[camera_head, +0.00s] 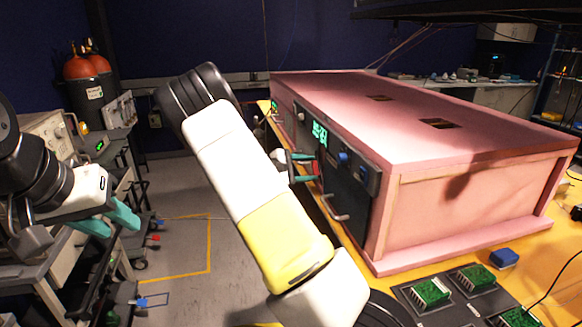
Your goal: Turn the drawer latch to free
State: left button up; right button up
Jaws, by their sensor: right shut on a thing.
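The pink foam enclosure (400,110) stands on the yellow table, with a dark control panel (348,190) on its left-facing front. My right gripper (304,167) is at this panel, its teal fingers on either side of a small part that I take to be the drawer latch. The fingers and arm hide most of the latch, so its angle cannot be told. A grey bar handle (335,208) sits lower on the panel. My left gripper (108,222) is far left of the enclosure, open and empty, its teal fingers apart.
Blue knobs (343,158) and a green lit display (320,134) are close to the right gripper. Green circuit boards (430,292) on a dark tray and a blue box (504,258) lie in front of the enclosure. An equipment cart (62,262) stands near my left arm.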

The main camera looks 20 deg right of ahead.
jog(key=m, duration=0.1)
jog(key=m+t+h, duration=0.1)
jog(key=m, duration=0.1)
jog(key=shift+s+f+m+t, duration=0.2)
jog(key=shift+f+m+t, duration=0.1)
jog(key=shift+f+m+t+h, duration=0.15)
jog(key=shift+m+h, duration=0.2)
jog(key=shift+m, duration=0.45)
jog(key=shift+f+m+t+h, duration=0.15)
jog(key=shift+m+h, duration=0.2)
jog(key=shift+m, duration=0.45)
jog(key=o, duration=1.4)
jog(key=shift+a, duration=0.15)
